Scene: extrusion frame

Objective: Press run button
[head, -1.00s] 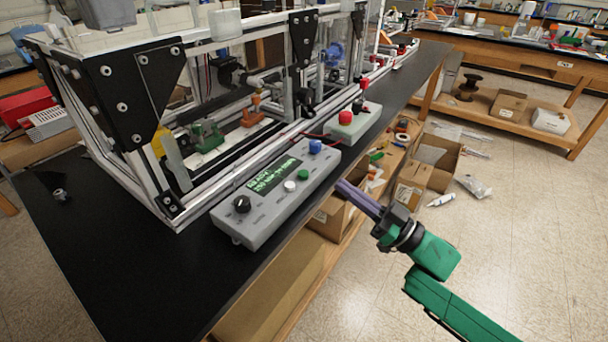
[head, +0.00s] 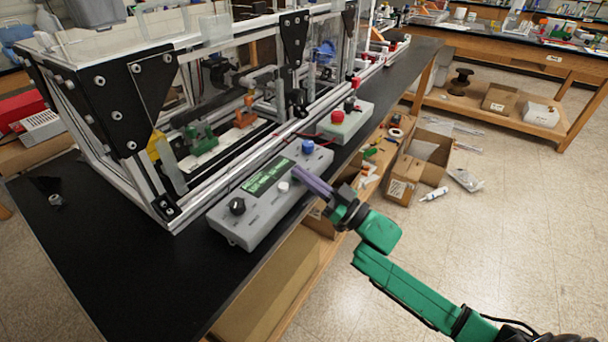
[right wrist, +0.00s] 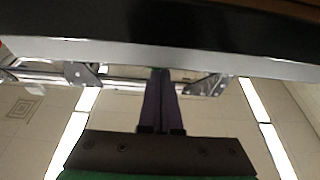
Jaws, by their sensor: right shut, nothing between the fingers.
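A grey control box (head: 262,222) lies on the black bench top in front of the frame. It carries a lit green display (head: 268,174), a black knob (head: 237,206), a white button (head: 283,187) and a blue button (head: 307,147). Its labels are too small to read, so I cannot tell which is the run button. My right gripper (head: 297,171) is shut and empty, its purple fingers reaching over the box between the white and blue buttons. They hide the green button; I cannot tell whether they touch it. The fingers also show in the right wrist view (right wrist: 160,82).
A second grey box with a red button (head: 338,117) sits farther back on the bench. The aluminium extrusion frame (head: 165,172) stands just behind the control box. Cardboard boxes (head: 419,165) stand below the bench's right edge. Open floor lies to the right.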

